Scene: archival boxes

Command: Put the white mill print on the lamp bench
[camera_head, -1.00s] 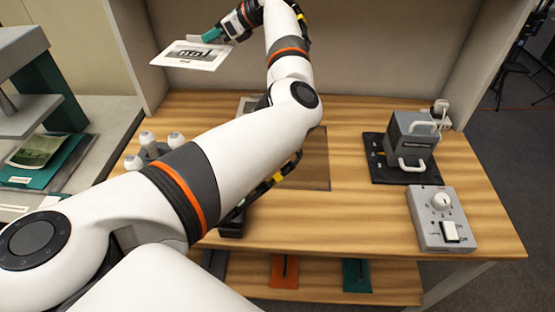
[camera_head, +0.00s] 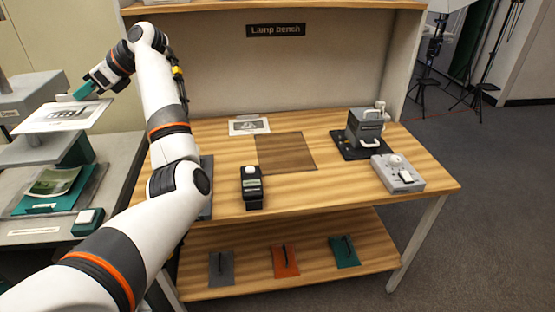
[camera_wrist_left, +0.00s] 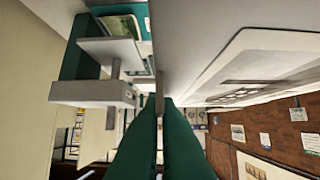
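My left gripper (camera_head: 84,91) is shut on the edge of a white print (camera_head: 40,122) with a dark picture on it. It holds the print raised and roughly flat, left of the lamp bench (camera_head: 225,196) and above the grey side table. In the left wrist view the teal fingers (camera_wrist_left: 163,108) are close together and the print (camera_wrist_left: 255,70) extends to the right. The bench has a wooden top and a "Lamp bench" sign (camera_head: 276,30). A dark brown square (camera_head: 285,152) on its top is bare. My right gripper is not in view.
On the bench are another white picture sheet (camera_head: 236,128), a black device (camera_head: 251,188), a grey lamp unit (camera_head: 364,130) and a grey control box (camera_head: 398,173). The side table (camera_head: 35,232) at left carries a green-mounted photo (camera_head: 54,181) and a press-like stand.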

